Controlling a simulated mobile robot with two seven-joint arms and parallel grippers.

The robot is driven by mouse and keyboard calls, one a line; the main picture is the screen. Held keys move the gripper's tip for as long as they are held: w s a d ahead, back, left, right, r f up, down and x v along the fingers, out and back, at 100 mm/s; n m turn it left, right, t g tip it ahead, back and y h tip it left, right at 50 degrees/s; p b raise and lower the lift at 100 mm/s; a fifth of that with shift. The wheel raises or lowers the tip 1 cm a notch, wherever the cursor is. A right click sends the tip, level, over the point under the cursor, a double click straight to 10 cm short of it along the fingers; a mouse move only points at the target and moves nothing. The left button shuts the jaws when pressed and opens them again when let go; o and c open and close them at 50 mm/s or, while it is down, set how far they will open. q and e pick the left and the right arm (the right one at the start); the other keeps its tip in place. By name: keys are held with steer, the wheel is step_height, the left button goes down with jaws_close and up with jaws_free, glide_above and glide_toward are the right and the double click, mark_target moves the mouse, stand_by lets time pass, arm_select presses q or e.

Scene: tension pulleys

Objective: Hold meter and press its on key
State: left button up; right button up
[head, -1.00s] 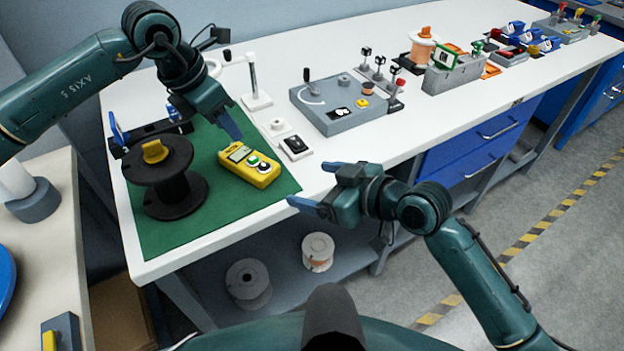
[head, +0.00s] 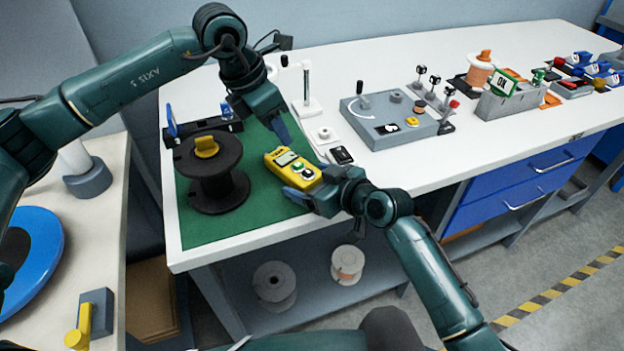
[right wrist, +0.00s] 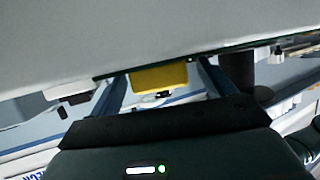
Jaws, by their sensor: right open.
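The yellow meter (head: 283,159) lies face up on the green mat (head: 215,228), with a pale display and a green and a dark round key. My right gripper (head: 314,184) is open at the meter's near right end. In the right wrist view the meter's yellow end (right wrist: 158,77) shows between the two spread fingers (right wrist: 160,92); contact cannot be told. My left gripper (head: 283,130) is above and just behind the meter, pointing down, apparently empty. Its fingers are seen nearly edge-on, so its opening is unclear.
A black spool (head: 212,175) with a yellow knob stands left of the meter. A small black-and-white switch (head: 341,155) and a grey control box (head: 388,120) are on the white table (head: 470,150) to the right. The table's front edge lies close under my right gripper.

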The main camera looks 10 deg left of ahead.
arm_select(q)
steer(key=shift+c, duration=0.2)
arm_select(e)
steer(key=c, duration=1.3)
arm_select(q)
jaws_close()
stand_by(1.0)
